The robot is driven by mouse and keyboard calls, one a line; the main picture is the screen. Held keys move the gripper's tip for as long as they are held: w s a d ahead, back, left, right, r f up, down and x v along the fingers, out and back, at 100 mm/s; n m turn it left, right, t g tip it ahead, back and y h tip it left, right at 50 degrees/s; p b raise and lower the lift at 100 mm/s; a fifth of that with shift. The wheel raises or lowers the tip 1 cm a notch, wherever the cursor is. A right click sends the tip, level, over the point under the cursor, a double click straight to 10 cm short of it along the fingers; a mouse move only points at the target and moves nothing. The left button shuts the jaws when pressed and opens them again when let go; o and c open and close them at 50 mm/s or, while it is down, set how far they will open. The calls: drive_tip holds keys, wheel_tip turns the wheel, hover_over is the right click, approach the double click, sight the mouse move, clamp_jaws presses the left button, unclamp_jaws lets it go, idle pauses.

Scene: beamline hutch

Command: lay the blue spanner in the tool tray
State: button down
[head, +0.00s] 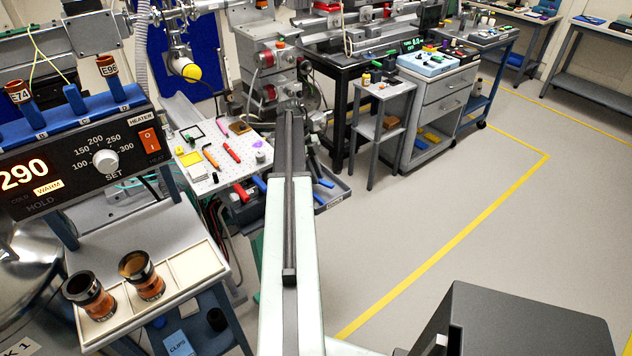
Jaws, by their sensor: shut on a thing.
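My arm reaches away from me up the middle of the head view. My gripper (315,168) is small and dark beyond the arm's far end, partly hidden by it, and its fingertips are hard to make out. A short blue piece, seemingly the blue spanner (325,183), shows right at the jaws, which are shut on it. The dark tool tray (338,196) lies below and around this spot, its middle hidden behind my arm. I cannot tell whether the spanner touches the tray.
A white perforated board (201,185) with small coloured tools is left of my arm. A red-handled tool (241,193) lies near it. A heater unit (75,160) and two amber-brown vessels (142,275) stand at the near left. A grey stand (381,125) is beyond the tray.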

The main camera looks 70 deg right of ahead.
wheel_tip(320, 180, down, 4)
drive_tip(key=shift+s+r+b, duration=0.15)
drive_tip(key=shift+b, duration=0.95)
drive_tip(key=shift+r, duration=0.25)
drive_tip(key=c, duration=1.6)
unclamp_jaws()
drive_tip(key=shift+d, duration=0.1)
drive_tip(key=p+v, duration=1.1)
drive_tip(key=shift+s+r, duration=0.1)
drive_tip(key=shift+r, duration=0.2)
drive_tip(key=shift+w+r+p, duration=0.2)
drive_tip(key=shift+w+p, duration=0.05)
drive_tip(key=shift+p, duration=0.05)
